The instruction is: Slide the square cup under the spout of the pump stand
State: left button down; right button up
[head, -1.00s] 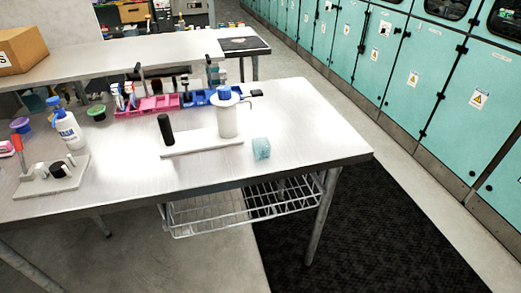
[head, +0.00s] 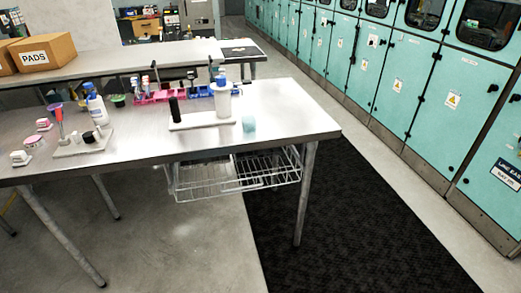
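The square cup (head: 249,124) is a small, pale blue, see-through cup. Neither of my grippers is in view.
A second white stand (head: 84,143) with a red-topped post, a white bottle (head: 96,108) and small containers are on the left. Pink and blue trays (head: 159,97) lie behind the pump stand. The table's front right is clear. A wire shelf (head: 235,172) hangs below.

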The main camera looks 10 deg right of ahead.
aim_at(249, 123)
jog(key=u, duration=1.15)
jog(key=k, duration=0.1)
jog(key=z, duration=2.6)
jog(key=i, duration=1.2)
jog(key=u, duration=0.5)
jog(key=i, duration=1.2)
jog(key=u, duration=1.1)
